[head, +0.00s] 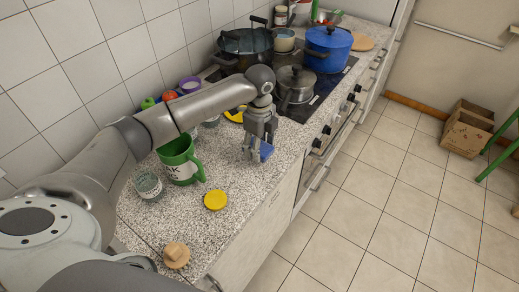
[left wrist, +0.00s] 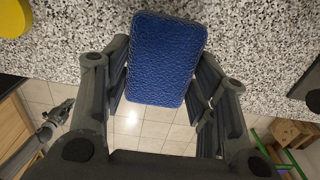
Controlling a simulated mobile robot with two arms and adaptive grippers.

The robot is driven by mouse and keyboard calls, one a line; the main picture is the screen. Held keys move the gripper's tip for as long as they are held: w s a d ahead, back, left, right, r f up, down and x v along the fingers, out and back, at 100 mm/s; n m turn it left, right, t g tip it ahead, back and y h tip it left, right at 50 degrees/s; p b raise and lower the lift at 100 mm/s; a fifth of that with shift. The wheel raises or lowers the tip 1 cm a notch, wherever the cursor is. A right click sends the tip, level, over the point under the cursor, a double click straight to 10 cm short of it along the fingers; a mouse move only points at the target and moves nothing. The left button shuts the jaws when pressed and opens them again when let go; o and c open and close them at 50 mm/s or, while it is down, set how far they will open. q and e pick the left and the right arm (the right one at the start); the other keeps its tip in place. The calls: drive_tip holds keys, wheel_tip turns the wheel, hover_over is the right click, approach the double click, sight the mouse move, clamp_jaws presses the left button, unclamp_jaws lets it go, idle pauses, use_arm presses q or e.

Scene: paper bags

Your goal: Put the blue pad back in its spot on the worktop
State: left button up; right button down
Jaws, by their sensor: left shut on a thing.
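The blue pad (head: 266,151) is between the fingers of my left gripper (head: 257,150), near the front edge of the speckled worktop (head: 236,185). In the left wrist view the blue pad (left wrist: 165,58) is a rounded rectangle with a rough face. The fingers of my left gripper (left wrist: 160,85) close on its two long sides. The near end of the pad reaches past the worktop edge over the floor in that view. I cannot tell whether the pad touches the worktop.
A green mug (head: 180,160), a glass (head: 148,184), a yellow disc (head: 215,200) and a wooden brush (head: 176,255) stand left of the gripper. The hob with several pots, including a blue pot (head: 327,48), lies beyond.

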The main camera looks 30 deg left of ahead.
use_arm(q)
drive_tip(key=shift+w+a+f, duration=0.15)
drive_tip(key=shift+w+f, duration=0.15)
drive_tip(key=shift+f, duration=0.3)
drive_tip(key=shift+f+p, duration=0.3)
drive_tip(key=shift+f, duration=1.1)
drive_tip(key=o, duration=0.9)
drive_tip(key=shift+f, duration=0.15)
wheel_tip(320, 180, up, 12)
drive_tip(key=shift+r+b, duration=0.2)
drive_tip(key=shift+b, duration=0.85)
